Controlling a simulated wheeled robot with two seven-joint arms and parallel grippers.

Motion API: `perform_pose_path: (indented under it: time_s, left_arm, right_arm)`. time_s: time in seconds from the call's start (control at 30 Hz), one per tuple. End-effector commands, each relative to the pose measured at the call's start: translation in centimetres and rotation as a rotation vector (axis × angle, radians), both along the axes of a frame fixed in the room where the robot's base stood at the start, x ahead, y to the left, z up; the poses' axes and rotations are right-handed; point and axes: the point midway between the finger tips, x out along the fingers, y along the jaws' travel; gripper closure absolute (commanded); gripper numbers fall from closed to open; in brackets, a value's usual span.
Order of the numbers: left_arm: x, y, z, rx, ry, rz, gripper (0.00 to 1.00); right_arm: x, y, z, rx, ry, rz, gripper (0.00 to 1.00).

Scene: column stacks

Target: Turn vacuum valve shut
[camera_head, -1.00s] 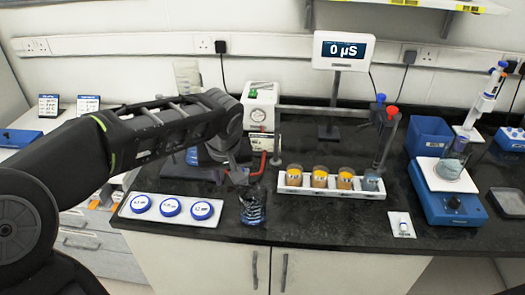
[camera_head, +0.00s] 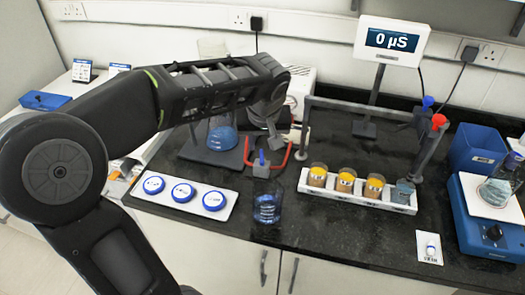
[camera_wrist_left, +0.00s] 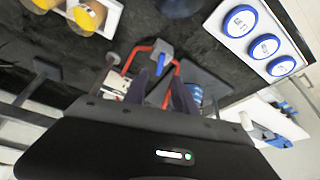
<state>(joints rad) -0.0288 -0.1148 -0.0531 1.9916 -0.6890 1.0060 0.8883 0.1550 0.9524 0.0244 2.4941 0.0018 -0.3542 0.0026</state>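The vacuum valve is a small grey block (camera_head: 261,171) with a blue lever (camera_head: 262,157) on top. Red tubing (camera_head: 301,143) joins it on both sides. The lever stands upright in the head view. My left gripper (camera_head: 272,137) is above and slightly behind the valve, apart from it. In the left wrist view its two dark fingers (camera_wrist_left: 158,88) are spread with nothing between them, and the blue lever (camera_wrist_left: 162,60) shows just beyond the fingertips. My right gripper is in neither view.
A blue-liquid flask (camera_head: 222,136) stands behind the valve on the left. A glass beaker (camera_head: 267,207) stands in front. Three blue-lidded dishes (camera_head: 184,194) lie left, a white rack of orange-topped jars (camera_head: 345,185) right. A white pump box (camera_head: 300,88) is partly hidden behind my arm.

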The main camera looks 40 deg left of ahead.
Motion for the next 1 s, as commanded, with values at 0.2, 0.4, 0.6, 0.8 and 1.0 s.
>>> perform_pose_path:
  time_s: [0.2,0.4,0.6,0.8,1.0]
  left_arm:
    - [0.9,0.8,-3.1,0.0,0.005,-0.002,0.67]
    - [1.7,1.4,-5.5,0.0,0.004,0.0,0.67]
    - [1.9,1.5,-6.1,-0.001,0.0,-0.001,0.67]
    - [1.9,1.5,-6.0,-0.001,0.0,-0.001,0.71]
    - [1.9,1.5,-6.0,-0.001,0.0,-0.001,0.87]
  right_arm:
    - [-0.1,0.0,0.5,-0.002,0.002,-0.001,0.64]
    - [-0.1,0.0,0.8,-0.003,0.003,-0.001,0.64]
    - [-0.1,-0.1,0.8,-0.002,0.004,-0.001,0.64]
    - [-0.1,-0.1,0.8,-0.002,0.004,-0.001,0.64]
    - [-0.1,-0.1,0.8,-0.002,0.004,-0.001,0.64]
